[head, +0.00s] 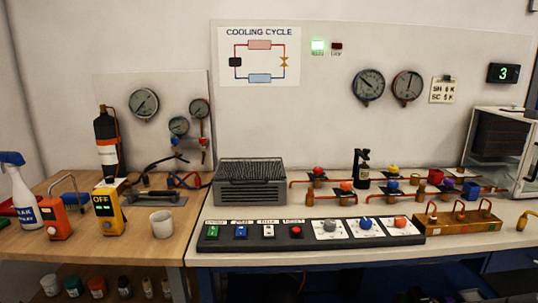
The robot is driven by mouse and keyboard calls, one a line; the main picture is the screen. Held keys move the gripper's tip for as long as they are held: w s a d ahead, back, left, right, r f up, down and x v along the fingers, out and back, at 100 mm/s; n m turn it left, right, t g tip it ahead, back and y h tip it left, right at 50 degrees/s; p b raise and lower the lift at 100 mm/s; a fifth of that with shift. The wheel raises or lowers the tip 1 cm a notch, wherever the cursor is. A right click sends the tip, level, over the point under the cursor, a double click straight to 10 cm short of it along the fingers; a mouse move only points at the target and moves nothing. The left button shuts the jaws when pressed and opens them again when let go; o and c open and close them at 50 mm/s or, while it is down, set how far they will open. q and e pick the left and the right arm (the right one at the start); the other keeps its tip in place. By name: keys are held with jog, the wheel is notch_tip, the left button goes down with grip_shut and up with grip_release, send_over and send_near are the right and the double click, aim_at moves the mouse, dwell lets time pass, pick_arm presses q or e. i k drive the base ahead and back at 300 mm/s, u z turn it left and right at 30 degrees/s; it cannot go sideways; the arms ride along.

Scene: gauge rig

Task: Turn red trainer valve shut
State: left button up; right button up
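A valve with a red cap (319,171) stands on the copper pipework at the back of the white-topped bench, right of the grey finned unit. It is small in the head view, so I cannot tell how far it is turned. Nearby on the pipes are a valve with an orange cap (346,185), a yellow-orange one (393,169) and a blue one (392,184). A smaller red knob (203,141) shows on the gauge set at the left wall board. Neither of my grippers is in view.
A black control panel (265,243) with switches and dials lies in front of the pipes. The grey finned unit (250,184) is left of them, a brass block with copper loops (461,220) right. A spray bottle (20,193) and white cup (161,223) stand on the wooden bench.

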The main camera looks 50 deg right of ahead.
aim_at(318, 170)
jog(key=i, duration=1.55)
jog(key=z, duration=3.7)
jog(key=i, duration=0.2)
jog(key=z, duration=0.15)
